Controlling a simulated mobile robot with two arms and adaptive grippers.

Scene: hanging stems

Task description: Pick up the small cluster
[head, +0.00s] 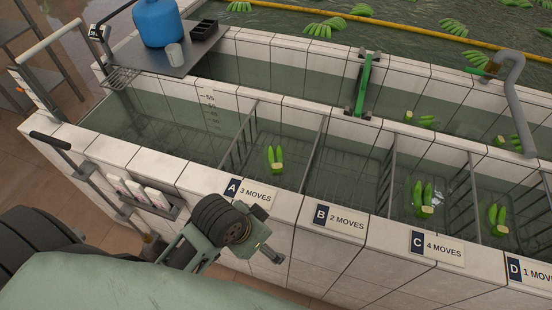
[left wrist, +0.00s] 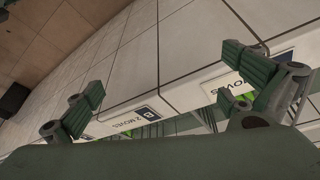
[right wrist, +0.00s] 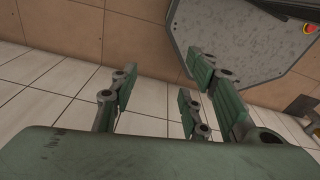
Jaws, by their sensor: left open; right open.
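Small green banana clusters float in the water lanes of the tiled tank. One cluster (head: 275,160) is in the lane behind label A, another (head: 420,197) is behind label C, and a third (head: 497,219) is near label D. I cannot tell which one the task means. My left gripper (head: 272,254) is open and empty, outside the tank's front wall below labels A and B. It also shows in the left wrist view (left wrist: 168,88). My right gripper (right wrist: 162,88) is open and empty over floor, seen only in the right wrist view.
Metal dividers (head: 312,152) separate the lanes; the lane behind label B looks empty. The tiled front wall (head: 295,203) stands between my left gripper and the water. A blue container (head: 158,22) and a black tray (head: 204,30) sit on a shelf. More bananas float behind.

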